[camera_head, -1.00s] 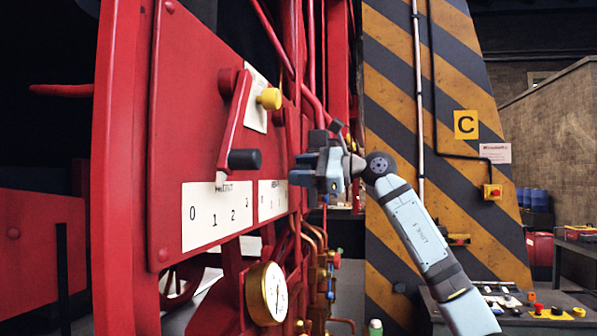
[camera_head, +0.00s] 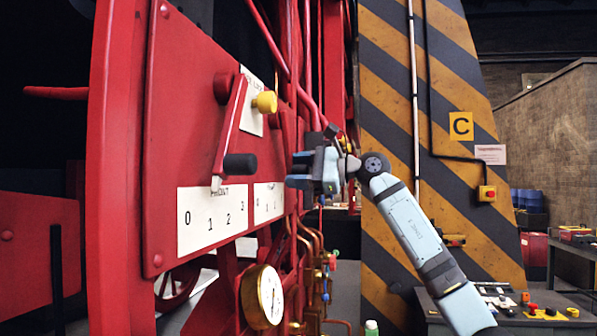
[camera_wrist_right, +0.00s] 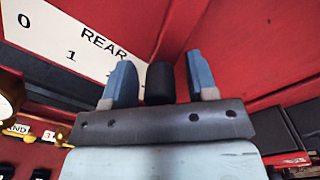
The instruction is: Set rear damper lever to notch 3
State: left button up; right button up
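In the right wrist view the plate (camera_wrist_right: 85,45) reads REAR, with 0 and 1 clear. My right gripper (camera_head: 300,170) is at the panel's right side. In the wrist view its two blue fingers (camera_wrist_right: 160,82) stand either side of a black handle (camera_wrist_right: 159,84), with a narrow gap on each side. The lever's exact notch is hidden. My left gripper is out of view.
A brass gauge (camera_head: 262,297) and pipes sit below. A striped pillar (camera_head: 385,75) stands behind.

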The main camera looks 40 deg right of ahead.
jog(key=b+v, duration=0.3)
jog(key=v, duration=1)
jog(key=shift+s+d+b, duration=0.2)
jog(key=shift+s+b, duration=0.15)
jog(key=shift+s, duration=0.05)
